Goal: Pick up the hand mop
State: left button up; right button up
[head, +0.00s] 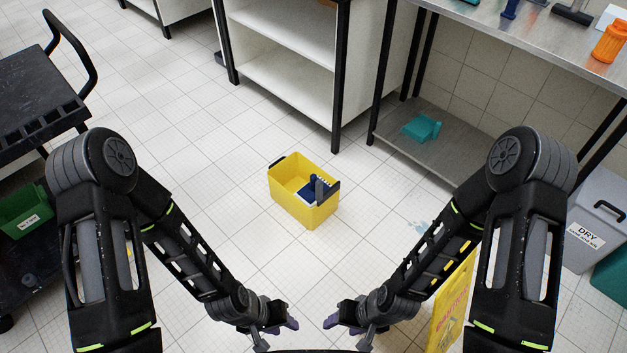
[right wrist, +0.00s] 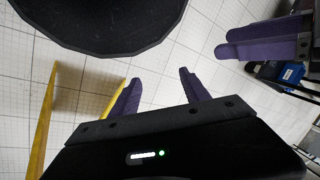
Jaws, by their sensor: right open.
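I cannot say for sure which thing is the hand mop. A dark blue item with a white part (head: 311,190) lies inside the yellow bucket (head: 288,200) on the floor, and its shape is partly hidden by the bucket's wall. My left gripper (head: 280,330) is open and empty, low at the front of the head view. My right gripper (head: 345,331) is open and empty beside it; its purple fingers stand apart in the right wrist view (right wrist: 157,80). Both grippers are nearer to me than the bucket and apart from it.
A steel table (head: 500,38) at the right bears an orange bottle (head: 610,40) and a dark T-shaped tool (head: 573,13). A teal item (head: 422,127) lies on its lower shelf. A yellow sign (head: 452,300) and a grey bin (head: 597,220) stand right. A black cart (head: 40,130) stands left. Tiled floor around the bucket is clear.

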aim_at(307, 194)
jog(key=i+j+z, duration=0.1)
jog(key=i+j, duration=1.2)
jog(key=i+j+z, duration=0.15)
jog(key=i+j, duration=0.5)
jog(key=j, duration=0.1)
